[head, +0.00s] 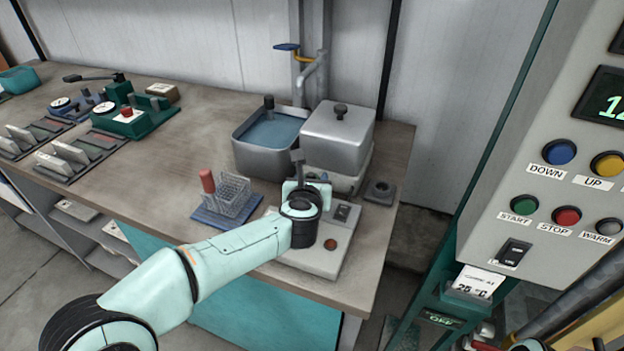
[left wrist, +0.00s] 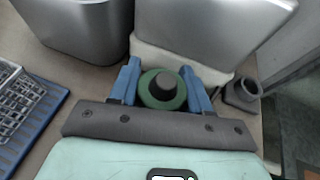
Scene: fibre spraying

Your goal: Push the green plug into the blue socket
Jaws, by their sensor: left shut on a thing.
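My left gripper (head: 306,186) reaches over the right part of the bench, in front of the lidded steel box. In the left wrist view its two blue fingers (left wrist: 163,82) are shut on the green plug (left wrist: 149,100), a round green body with a dark grey knob facing the camera. In the head view the gripper hides the plug. I cannot make out a blue socket in either view. I cannot tell whether the plug touches anything below it. My right gripper is not clearly in view.
The lidded steel box (head: 337,135) and water basin (head: 266,150) stand close behind. A dark ring (head: 380,192) is to the right, near the bench edge. A wire rack (head: 231,195) on a blue mat is at left. The control panel (head: 555,190) stands at right.

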